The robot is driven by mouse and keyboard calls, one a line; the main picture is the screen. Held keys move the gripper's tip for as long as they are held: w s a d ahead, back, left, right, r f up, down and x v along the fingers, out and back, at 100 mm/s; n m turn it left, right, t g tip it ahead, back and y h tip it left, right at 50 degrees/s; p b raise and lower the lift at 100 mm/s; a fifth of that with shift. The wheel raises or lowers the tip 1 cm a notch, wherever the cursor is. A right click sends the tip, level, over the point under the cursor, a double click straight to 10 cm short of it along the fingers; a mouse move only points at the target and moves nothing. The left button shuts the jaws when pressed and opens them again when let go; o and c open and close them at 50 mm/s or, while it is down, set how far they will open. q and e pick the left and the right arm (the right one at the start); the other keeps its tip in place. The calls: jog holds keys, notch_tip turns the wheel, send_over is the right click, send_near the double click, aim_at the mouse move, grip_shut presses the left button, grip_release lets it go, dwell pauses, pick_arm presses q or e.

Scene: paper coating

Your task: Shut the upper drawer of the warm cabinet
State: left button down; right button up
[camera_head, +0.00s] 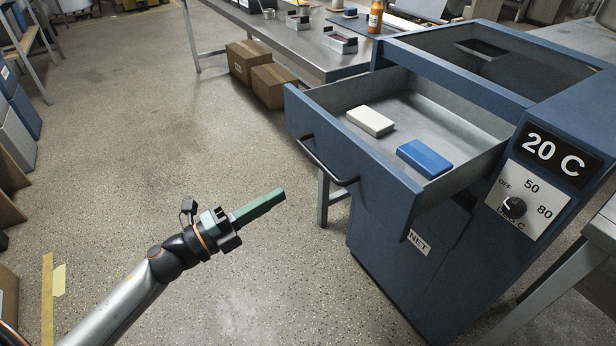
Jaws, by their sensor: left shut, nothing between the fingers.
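The warm cabinet (400,268) is blue and stands at the right. Its upper drawer (352,160) is pulled well out toward the left, with a dark bar handle (325,163) on its front. A white block (370,121) and a blue block (424,158) lie inside the drawer. My left gripper (280,195) is shut and empty, with its green fingers together. It is in front of the drawer, left of and below the handle, and apart from it. My right gripper is not in view.
The cabinet's display (553,154) reads 20 C, above a dial (513,207). A metal table (290,42) with an orange bottle (376,16) stands behind. Cardboard boxes (268,85) sit under it. The floor (150,140) at left is clear.

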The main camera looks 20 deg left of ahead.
aim_at(322, 169)
pick_arm(q)
jog(key=x, duration=0.7)
jog(key=shift+w+d, duration=0.15)
jog(key=shift+w, duration=0.15)
jog(key=shift+w+d, duration=0.2)
jog(key=shift+w, duration=0.05)
